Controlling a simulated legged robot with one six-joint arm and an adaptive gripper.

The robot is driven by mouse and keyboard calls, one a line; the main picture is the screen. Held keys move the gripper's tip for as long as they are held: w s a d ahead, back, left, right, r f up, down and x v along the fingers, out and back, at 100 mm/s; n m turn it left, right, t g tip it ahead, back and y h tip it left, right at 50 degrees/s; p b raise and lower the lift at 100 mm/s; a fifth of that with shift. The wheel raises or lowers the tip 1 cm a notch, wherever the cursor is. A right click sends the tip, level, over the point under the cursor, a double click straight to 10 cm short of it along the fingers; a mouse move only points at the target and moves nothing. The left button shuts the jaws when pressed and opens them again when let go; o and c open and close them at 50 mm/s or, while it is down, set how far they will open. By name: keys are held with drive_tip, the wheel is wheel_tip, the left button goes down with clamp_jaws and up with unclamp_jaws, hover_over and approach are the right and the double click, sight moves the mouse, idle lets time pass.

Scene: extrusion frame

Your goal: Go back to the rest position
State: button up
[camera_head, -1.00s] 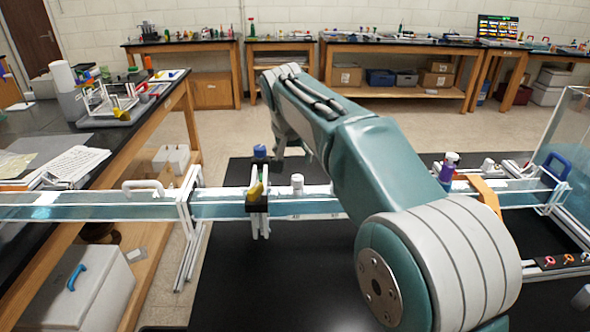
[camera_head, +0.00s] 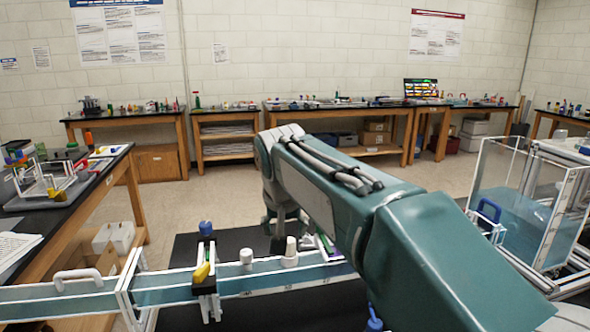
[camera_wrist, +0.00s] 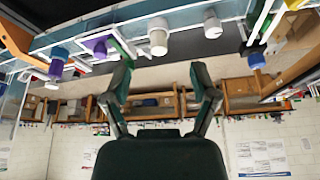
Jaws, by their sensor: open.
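My gripper (camera_wrist: 162,88) shows in the wrist view with its two dark fingers spread apart and nothing between them. In the head view my teal arm reaches from the lower right toward the middle; the gripper is mostly hidden beyond it. The long clear-sided channel frame (camera_head: 80,302) crosses the lower part of the head view. It bears a dark clamp with a yellow handle (camera_head: 201,273), a blue knob (camera_head: 206,228) and two white cylinders (camera_head: 247,257). The wrist view, which looks upside down, shows the white cylinders (camera_wrist: 158,38) and a purple-topped part (camera_wrist: 97,46), apart from the fingers.
A clear tank (camera_head: 522,222) with a blue handle (camera_head: 489,210) stands at right. A black-topped bench (camera_head: 100,178) holding a white rack is at left. Wooden tables (camera_head: 340,108) line the back wall. Open floor (camera_head: 215,190) lies between.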

drive_tip(key=s+d+f, duration=0.5)
drive_tip(key=s+d, duration=0.4)
drive_tip(key=s, duration=0.3)
drive_tip(key=s+d+f+t, duration=0.1)
drive_tip(key=s+d+f, duration=0.5)
drive_tip(key=s+d, duration=0.3)
drive_tip(key=s, duration=0.4)
drive_tip(key=shift+s+d, duration=0.15)
drive_tip(key=shift+d, duration=0.2)
